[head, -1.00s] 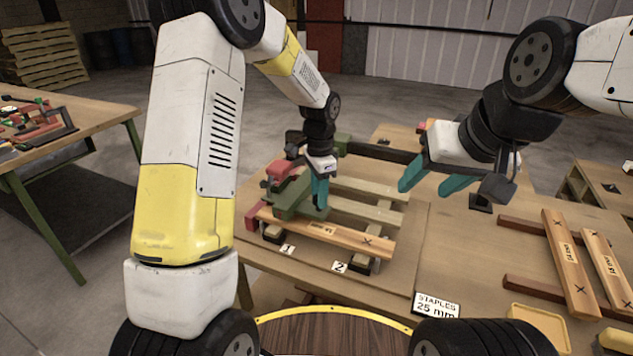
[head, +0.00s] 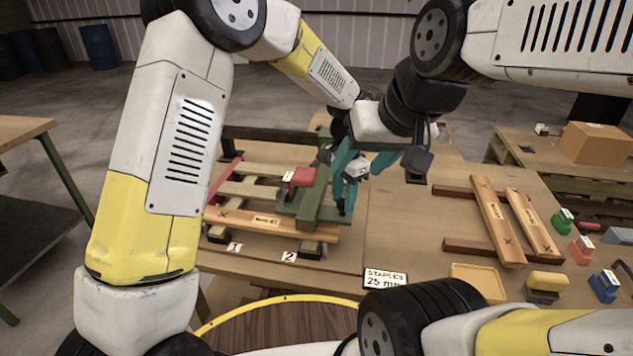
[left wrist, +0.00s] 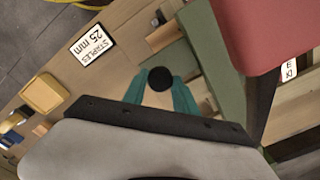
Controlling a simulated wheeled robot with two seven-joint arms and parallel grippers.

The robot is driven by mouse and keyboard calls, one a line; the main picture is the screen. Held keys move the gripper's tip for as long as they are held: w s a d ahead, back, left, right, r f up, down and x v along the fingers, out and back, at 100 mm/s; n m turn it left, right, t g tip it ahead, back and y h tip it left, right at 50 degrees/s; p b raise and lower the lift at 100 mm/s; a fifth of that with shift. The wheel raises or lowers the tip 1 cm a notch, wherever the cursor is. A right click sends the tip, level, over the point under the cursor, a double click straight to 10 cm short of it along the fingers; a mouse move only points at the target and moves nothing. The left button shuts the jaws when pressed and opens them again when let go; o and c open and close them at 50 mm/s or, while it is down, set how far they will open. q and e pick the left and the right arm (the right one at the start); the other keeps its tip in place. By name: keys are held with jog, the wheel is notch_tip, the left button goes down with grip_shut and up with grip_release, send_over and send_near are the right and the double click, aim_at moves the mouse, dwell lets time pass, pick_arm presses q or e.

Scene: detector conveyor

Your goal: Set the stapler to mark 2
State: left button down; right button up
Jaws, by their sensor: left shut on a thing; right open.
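The stapler (head: 309,205), green with a red top part, sits across the right end of the pallet's front board (head: 262,221). In the head view its front end is above mark 2 (head: 289,256); mark 1 (head: 234,246) is further left. The stapler also shows large and close in the left wrist view (left wrist: 222,60). My left gripper (head: 345,202) is at the stapler's right side, its teal fingers shut on a round black knob (left wrist: 160,78). My right gripper (head: 380,162) is open and empty, overlapping the left gripper in the head view. The exact alignment with mark 2 cannot be told.
A "STAPLES 25 mm" sign (head: 385,279) stands at the table's front edge. Two loose boards (head: 497,222) lie on dark red rails at right.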

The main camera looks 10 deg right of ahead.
pick_arm(q)
jog(key=shift+s+d, duration=0.25)
jog(key=shift+d, duration=0.5)
jog(key=c, duration=1)
grip_release()
jog(key=shift+o, duration=0.2)
notch_tip(320, 180, up, 8)
jog(key=shift+f, duration=0.1)
